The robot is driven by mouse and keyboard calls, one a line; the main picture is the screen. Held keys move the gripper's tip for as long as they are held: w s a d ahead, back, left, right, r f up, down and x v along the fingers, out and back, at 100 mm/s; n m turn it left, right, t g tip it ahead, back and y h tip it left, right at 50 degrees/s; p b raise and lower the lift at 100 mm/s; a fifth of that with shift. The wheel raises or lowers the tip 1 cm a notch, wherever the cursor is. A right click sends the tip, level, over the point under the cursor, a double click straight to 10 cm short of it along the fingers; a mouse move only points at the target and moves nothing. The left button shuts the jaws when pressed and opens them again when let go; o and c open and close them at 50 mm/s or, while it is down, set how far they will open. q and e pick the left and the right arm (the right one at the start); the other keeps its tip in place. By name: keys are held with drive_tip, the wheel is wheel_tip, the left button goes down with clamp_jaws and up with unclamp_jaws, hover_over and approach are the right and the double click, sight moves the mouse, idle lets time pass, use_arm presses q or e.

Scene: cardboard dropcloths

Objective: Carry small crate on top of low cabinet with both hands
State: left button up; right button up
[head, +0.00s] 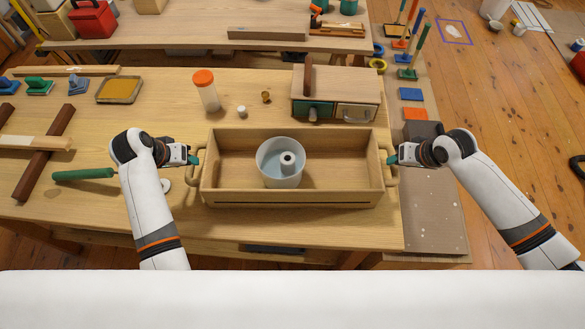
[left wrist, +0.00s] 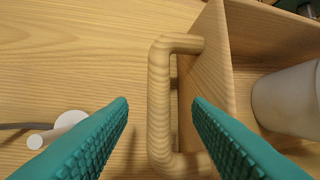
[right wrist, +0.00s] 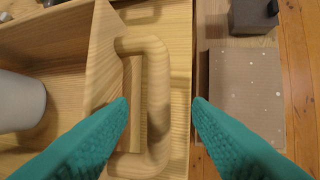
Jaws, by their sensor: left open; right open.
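The small wooden crate (head: 225,190) stands on the workbench between my two grippers, with a pale round pot with a central tube (head: 281,170) inside it. My left gripper (head: 194,159) is open at the crate's left handle. In the left wrist view (left wrist: 160,108) its teal fingers lie on either side of that handle (left wrist: 158,105). My right gripper (head: 392,161) is open at the right handle. In the right wrist view (right wrist: 160,108) its fingers lie on either side of that handle (right wrist: 158,100). The low cabinet (head: 335,83) stands behind the crate, to the right.
An orange-capped jar (head: 206,92) and small cups stand behind the crate. A wooden rod (head: 308,74) stands upright or leans on the cabinet top. A green stick (head: 84,174) and brown bars (head: 45,152) lie at left. Speckled cardboard (head: 425,212) lies at right.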

use_arm(q)
drive_tip(key=x, duration=0.4)
drive_tip(key=shift+w+f, duration=0.15)
drive_tip(key=shift+f, duration=0.25)
use_arm(e)
drive_tip(key=x, duration=0.4)
drive_tip(key=shift+w+a+f, duration=0.15)
drive_tip(key=shift+f, duration=0.15)
use_arm(q)
clamp_jaws()
use_arm(e)
clamp_jaws()
use_arm(q)
drive_tip(key=shift+w+r, duration=0.15)
drive_tip(key=shift+r, duration=0.1)
use_arm(e)
drive_tip(key=shift+w+r, duration=0.15)
drive_tip(key=shift+r, duration=0.1)
